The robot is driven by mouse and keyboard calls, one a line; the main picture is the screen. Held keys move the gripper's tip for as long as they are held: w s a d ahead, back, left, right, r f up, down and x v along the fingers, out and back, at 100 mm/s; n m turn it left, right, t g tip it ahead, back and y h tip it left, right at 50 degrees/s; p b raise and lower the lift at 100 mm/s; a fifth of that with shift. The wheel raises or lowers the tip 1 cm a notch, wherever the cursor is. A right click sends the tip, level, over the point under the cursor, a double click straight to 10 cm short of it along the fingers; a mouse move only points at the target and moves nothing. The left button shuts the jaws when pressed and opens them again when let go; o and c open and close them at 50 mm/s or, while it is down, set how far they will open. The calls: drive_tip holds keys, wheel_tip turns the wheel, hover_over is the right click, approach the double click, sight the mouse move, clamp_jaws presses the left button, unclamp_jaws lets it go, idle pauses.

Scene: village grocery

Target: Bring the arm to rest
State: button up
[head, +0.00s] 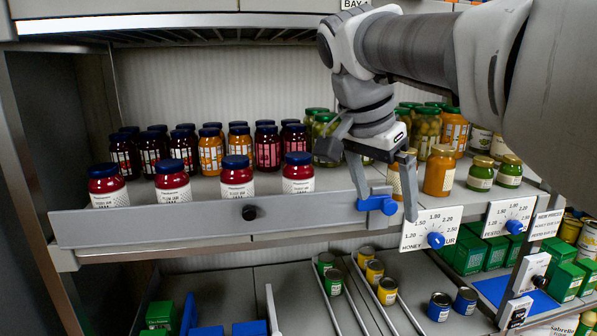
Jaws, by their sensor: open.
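My arm reaches in from the upper right in the head view. My gripper (387,206) points down in front of the upper shelf's front rail (150,222). Its two fingers are spread apart, and no jar is between them. A blue part (377,204) shows between the fingertips, close to the left one. I cannot tell whether it touches a finger.
Red jars (236,178) with dark lids stand left of my gripper. Orange honey jars (439,172) stand close on its right. A price dial card (431,229) is just right of the fingers. Cans (387,291) and green boxes (468,254) fill the lower shelf.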

drive_tip(key=s+d+f+n+t+y, duration=0.1)
drive_tip(key=s+f+n+t+y, duration=0.2)
drive_tip(key=s+f+n, duration=0.7)
drive_tip(key=s+f, duration=0.5)
drive_tip(key=shift+s+d+f+n+y, duration=0.15)
drive_tip(key=shift+s+f+n+y, duration=0.15)
drive_tip(key=shift+s+f, duration=0.1)
